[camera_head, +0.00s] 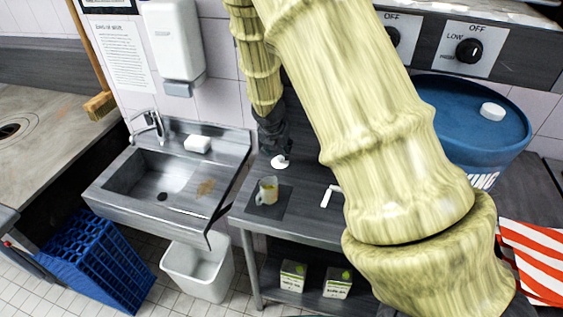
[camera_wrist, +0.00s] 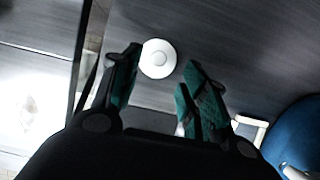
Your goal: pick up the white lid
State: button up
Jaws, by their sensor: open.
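The white lid (camera_wrist: 158,58) is a small round disc on the dark table; in the wrist view it lies just beyond and between my fingertips, not gripped. In the head view the white lid (camera_head: 280,162) shows right below my gripper (camera_head: 274,148), near the back left of the table. My gripper (camera_wrist: 157,82) is open, with its two green-padded fingers apart and nothing between them. How high the fingertips are above the lid I cannot tell.
A mug (camera_head: 268,190) stands on a dark mat in front of the lid. A white angled handle (camera_head: 329,196) lies to the right. The sink (camera_head: 165,180) is to the left. A blue barrel (camera_head: 465,125) stands to the right. The table front has bare room.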

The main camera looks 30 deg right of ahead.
aim_at(279, 156)
jog(key=shift+w+d+f+p, duration=0.1)
jog(key=shift+w+f+p, duration=0.2)
jog(key=shift+w+f, duration=0.65)
jog(key=shift+d+f, duration=0.1)
jog(key=shift+d, duration=0.05)
jog(key=shift+s+d+f+p, duration=0.15)
jog(key=shift+s+d+p, duration=0.05)
jog(key=shift+s+p, duration=0.4)
jog(key=shift+s+d+f, duration=0.15)
jog(key=shift+s+f, duration=0.05)
jog(key=shift+w+d+f+p, duration=0.1)
jog(key=shift+w+f+p, duration=0.05)
jog(key=shift+w+f, duration=0.4)
jog(key=shift+w+d+f+p, duration=0.15)
jog(key=shift+w+f, duration=0.2)
jog(key=shift+f, duration=0.35)
jog(key=shift+s+r, duration=0.3)
jog(key=shift+s, duration=0.1)
jog(key=shift+w+f, duration=0.25)
jog(key=c, duration=0.8)
jog(key=shift+s+r, duration=0.1)
